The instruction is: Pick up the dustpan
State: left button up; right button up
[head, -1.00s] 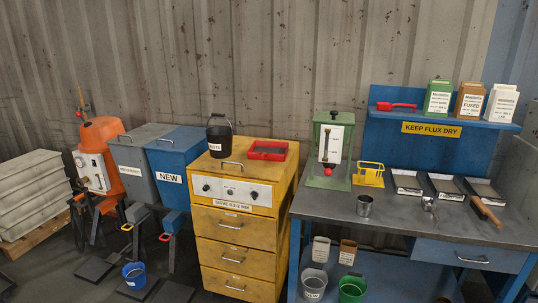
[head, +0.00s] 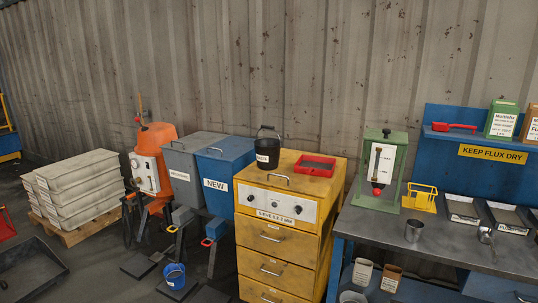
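A wide, dark, shallow pan (head: 32,270) lies on the floor at the lower left, partly cut off by the picture's edge. It may be the dustpan, but I cannot tell for sure. A red piece (head: 6,224) shows at the left edge just behind it, mostly cut off. A small red scoop (head: 455,126) lies on the blue shelf at the right. Neither of my grippers is in view.
Grey stacked boxes (head: 75,185) stand on a wooden pallet (head: 78,233). Beside them are an orange machine (head: 155,145), a grey bin (head: 188,165), a blue bin (head: 222,175) and a yellow cabinet (head: 278,238). A workbench (head: 450,245) is at the right.

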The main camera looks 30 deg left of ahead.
aim_at(319, 166)
jog(key=i, duration=1.05)
jog(key=i+l+u, duration=0.15)
jog(key=i, duration=0.95)
